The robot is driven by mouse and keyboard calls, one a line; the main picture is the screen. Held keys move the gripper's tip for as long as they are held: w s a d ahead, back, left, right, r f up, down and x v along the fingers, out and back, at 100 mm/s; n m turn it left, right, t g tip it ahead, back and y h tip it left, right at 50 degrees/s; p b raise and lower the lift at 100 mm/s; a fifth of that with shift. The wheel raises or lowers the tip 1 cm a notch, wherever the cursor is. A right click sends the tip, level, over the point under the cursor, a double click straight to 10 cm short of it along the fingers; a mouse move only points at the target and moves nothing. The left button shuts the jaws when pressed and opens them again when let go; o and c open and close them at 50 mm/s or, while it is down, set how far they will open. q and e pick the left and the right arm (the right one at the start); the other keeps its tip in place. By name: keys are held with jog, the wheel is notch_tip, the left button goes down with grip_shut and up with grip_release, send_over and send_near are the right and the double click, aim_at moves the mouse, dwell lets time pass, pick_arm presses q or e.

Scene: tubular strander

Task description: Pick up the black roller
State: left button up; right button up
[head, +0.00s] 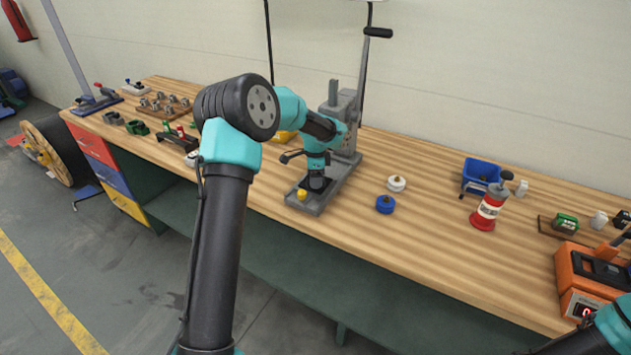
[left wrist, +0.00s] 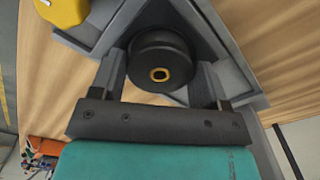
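The black roller (left wrist: 160,58) is a short dark cylinder with a brass-ringed hole in its end. It sits on the grey angled base of the press-like stand (head: 335,185). My left gripper (left wrist: 162,80) reaches down over it, with one finger on each side of the roller. The fingers are spread wide, and I see no clear grip on it. In the head view my left gripper (head: 316,172) points down at the stand and hides most of the roller. My right arm shows only at the bottom right corner; its gripper is out of view.
A yellow knob (head: 302,195) stands beside the roller on the stand. A white disc (head: 396,183) and a blue disc (head: 385,204) lie to the right.

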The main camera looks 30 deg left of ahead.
pick_arm(q)
jog(key=c, duration=0.8)
jog(key=shift+c, duration=0.2)
jog(key=shift+r, duration=1.7)
jog(key=s+d+r, duration=0.1)
jog(key=s+d, duration=0.7)
jog(key=s, duration=0.5)
jog(key=shift+s+d+r, duration=0.2)
jog(key=shift+s+r, duration=0.1)
jog(key=shift+s, duration=0.05)
